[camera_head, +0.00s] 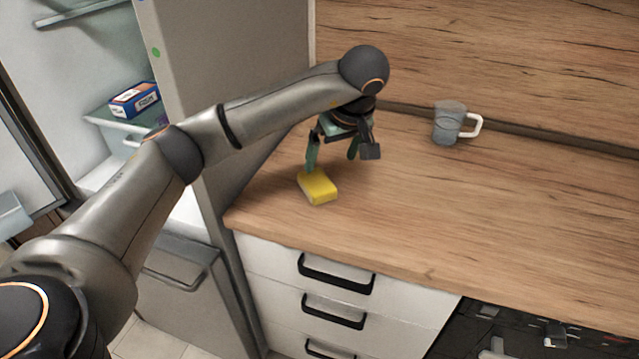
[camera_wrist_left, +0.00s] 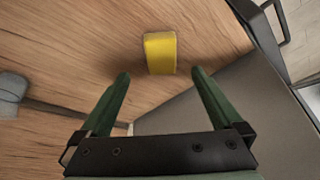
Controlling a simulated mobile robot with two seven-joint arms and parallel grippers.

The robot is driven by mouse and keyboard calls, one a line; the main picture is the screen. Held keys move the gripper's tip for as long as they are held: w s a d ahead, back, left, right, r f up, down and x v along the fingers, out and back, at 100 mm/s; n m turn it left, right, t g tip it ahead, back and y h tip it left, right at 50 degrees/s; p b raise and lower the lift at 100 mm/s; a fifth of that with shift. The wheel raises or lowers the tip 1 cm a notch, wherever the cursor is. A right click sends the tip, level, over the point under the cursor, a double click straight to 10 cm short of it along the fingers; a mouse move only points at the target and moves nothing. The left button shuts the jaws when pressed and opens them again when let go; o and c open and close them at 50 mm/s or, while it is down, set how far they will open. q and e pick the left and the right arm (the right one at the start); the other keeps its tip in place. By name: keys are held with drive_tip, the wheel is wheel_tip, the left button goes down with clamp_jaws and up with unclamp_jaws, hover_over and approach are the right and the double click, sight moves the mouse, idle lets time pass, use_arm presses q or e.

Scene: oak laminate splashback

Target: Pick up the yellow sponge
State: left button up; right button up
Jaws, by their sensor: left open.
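The yellow sponge (camera_head: 319,187) lies flat on the wooden counter, near its left front corner. My left gripper (camera_head: 333,160) hangs just behind and above it, fingers pointing down. In the left wrist view the sponge (camera_wrist_left: 160,53) sits beyond the fingertips, roughly centred between the two green fingers. The left gripper (camera_wrist_left: 160,75) is open with nothing between its fingers. My right gripper is in neither view.
A grey mug (camera_head: 448,122) with a white handle stands at the back of the wooden counter (camera_head: 480,220). A tall grey panel (camera_head: 230,80) borders the counter's left side. An open fridge with a small blue box (camera_head: 134,99) is farther left. The counter's right is clear.

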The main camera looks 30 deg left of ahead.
sight(321, 187)
use_arm(q)
drive_tip(key=p+x, duration=0.1)
drive_tip(key=x, duration=1)
drive_tip(key=shift+s+f, duration=0.1)
drive_tip(key=shift+f, duration=0.25)
drive_tip(key=c, duration=1.2)
drive_tip(key=shift+c, duration=0.2)
drive_tip(key=shift+r, duration=0.1)
